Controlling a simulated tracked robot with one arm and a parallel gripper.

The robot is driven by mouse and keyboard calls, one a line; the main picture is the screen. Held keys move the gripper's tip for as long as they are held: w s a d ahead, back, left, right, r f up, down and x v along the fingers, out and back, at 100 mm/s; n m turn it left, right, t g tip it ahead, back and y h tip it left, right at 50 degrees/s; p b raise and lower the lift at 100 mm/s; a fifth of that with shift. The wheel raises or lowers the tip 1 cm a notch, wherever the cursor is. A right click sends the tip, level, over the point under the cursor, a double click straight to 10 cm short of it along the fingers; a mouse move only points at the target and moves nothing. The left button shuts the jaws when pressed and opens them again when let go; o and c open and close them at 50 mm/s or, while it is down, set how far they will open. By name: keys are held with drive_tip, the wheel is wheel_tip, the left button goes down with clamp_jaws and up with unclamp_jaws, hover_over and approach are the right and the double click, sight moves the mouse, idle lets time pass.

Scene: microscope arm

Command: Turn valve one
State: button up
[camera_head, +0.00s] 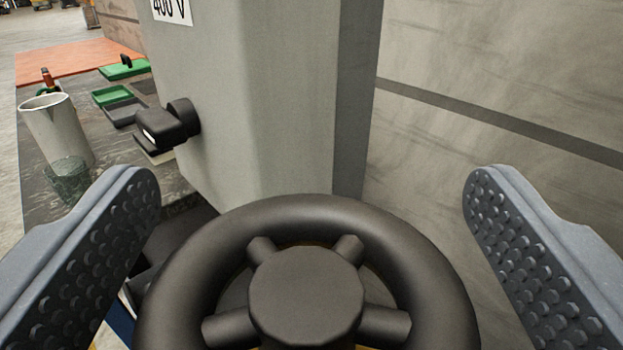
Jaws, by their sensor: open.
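A black round handwheel valve (306,296) with a thick rim, spokes and a round hub fills the bottom middle of the head camera view. Its lower part is cut off by the picture edge. No label shows whether it is valve one. My gripper (313,195) is open, with one studded grey finger on the left and one on the right. The wheel shows between the two fingers. I cannot tell how far the fingers are from the rim in depth, and no contact shows.
A grey cabinet (260,110) marked "400 V" stands behind the wheel, with a black rotary switch (168,125) on its side. At left, a table holds a white jug (58,128), a glass beaker (68,178) and green trays (112,96). A grey wall (480,60) is at right.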

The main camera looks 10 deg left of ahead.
drive_tip(key=c, duration=1)
drive_tip(key=shift+a, duration=0.2)
drive_tip(key=shift+d, duration=0.1)
drive_tip(key=shift+p, duration=0.35)
